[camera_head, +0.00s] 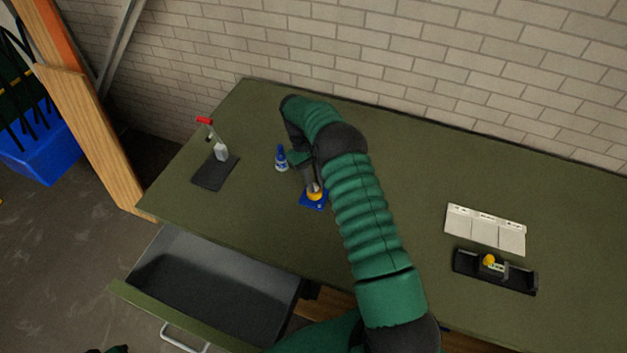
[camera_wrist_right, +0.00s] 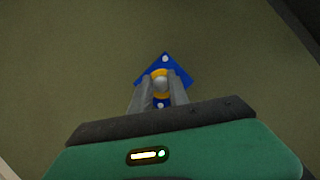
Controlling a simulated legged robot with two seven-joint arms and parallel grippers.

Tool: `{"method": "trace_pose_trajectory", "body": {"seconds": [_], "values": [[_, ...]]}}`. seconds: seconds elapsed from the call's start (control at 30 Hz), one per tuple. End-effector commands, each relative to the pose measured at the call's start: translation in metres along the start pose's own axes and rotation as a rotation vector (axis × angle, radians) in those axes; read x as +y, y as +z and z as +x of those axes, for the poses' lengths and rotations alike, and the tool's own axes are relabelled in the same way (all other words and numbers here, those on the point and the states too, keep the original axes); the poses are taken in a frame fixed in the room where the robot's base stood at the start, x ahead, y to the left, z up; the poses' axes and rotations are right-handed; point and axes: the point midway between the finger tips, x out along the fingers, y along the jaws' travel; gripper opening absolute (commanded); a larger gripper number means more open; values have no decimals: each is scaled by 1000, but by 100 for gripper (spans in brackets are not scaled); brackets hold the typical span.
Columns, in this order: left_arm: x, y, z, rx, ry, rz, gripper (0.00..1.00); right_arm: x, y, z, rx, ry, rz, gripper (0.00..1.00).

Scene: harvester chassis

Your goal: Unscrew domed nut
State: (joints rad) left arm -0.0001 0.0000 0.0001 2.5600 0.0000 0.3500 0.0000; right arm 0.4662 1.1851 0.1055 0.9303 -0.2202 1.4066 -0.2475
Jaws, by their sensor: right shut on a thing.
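The domed nut (camera_wrist_right: 160,83) is a small silvery dome over a yellow ring on a blue square plate (camera_wrist_right: 178,73). In the head view the blue plate (camera_head: 308,205) lies on the green table, with the yellow part (camera_head: 315,196) on it. My right gripper (camera_wrist_right: 160,86) points down at it, with its two grey fingers closed on either side of the nut. In the head view the right gripper (camera_head: 313,188) partly hides the nut. I cannot tell whether the nut has turned. My left gripper is not clearly in view.
A blue bottle (camera_head: 281,159) stands just left of my right gripper. A red-handled clamp (camera_head: 217,145) on a dark base is farther left. A white panel (camera_head: 485,229) and black fixture (camera_head: 495,271) lie right. An open drawer (camera_head: 160,303) juts out at front left.

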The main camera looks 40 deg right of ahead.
Motion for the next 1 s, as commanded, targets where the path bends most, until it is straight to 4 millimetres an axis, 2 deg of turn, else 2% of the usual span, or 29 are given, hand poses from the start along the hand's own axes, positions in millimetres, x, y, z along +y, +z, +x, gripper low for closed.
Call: {"method": "trace_pose_trajectory", "body": {"seconds": [0.03,0.17,0.5,0.8,1.0], "values": [[0,-1,-5,0,0,0,36,2,6,1,-19,30,-61,0],[0,-2,-7,0,0,0,36,3,6,3,-18,72,-166,0],[0,-2,-9,0,0,0,36,3,6,3,-19,86,-202,0],[0,-6,-25,0,0,0,36,4,7,0,-20,206,-495,0],[0,-6,-27,0,0,0,36,4,6,2,-19,246,-593,0]]}}
